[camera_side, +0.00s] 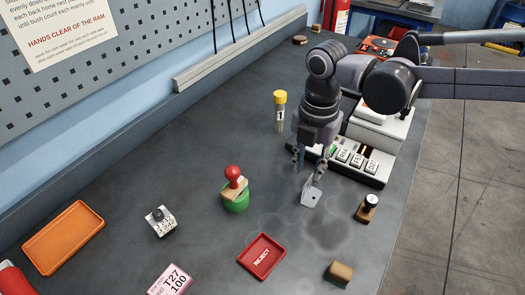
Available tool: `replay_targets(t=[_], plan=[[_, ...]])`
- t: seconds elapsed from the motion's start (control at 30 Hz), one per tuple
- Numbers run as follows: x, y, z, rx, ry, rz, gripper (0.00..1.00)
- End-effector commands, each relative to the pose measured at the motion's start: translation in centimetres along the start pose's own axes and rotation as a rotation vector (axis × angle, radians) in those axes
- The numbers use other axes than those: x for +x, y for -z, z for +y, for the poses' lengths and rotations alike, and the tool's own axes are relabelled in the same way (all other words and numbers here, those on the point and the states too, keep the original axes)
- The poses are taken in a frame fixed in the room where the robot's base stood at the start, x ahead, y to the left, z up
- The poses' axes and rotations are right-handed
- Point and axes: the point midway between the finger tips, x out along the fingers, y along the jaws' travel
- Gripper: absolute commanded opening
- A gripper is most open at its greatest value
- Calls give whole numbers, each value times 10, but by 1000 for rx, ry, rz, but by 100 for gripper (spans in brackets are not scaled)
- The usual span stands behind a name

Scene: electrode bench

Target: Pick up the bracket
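The bracket (311,194) is a small light-grey bent metal piece with a hole. It stands on the dark bench right of the middle of the side view. My gripper (309,168) points down just above and behind it, with its two fingers spread apart. The left finger is up and left of the bracket, and the right finger is close to the bracket's upper tip. I cannot tell whether that finger touches it. Nothing shows held between the fingers.
A labelled device (374,180) stands close behind and right of my gripper. A yellow-capped vial (280,113) stands to the left. A red-knobbed stamp on a green base (236,198), a red REJECT tray (262,256) and a black-knobbed wooden stamp (367,208) surround the bracket. Bench is clear between them.

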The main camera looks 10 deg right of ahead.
Motion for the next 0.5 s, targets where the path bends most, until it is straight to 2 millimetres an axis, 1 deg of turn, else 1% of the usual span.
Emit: replay_targets(t=[0.03, 0.1, 0.27, 0.37, 0.5], plan=[[7, 0, 0, 1, -1, 0, 29], [14, 0, 0, 2, -1, 0, 29], [22, -1, 0, 3, -1, 0, 29], [31, -1, -1, 3, -1, 0, 29], [50, -2, -4, 4, -1, 0, 29]])
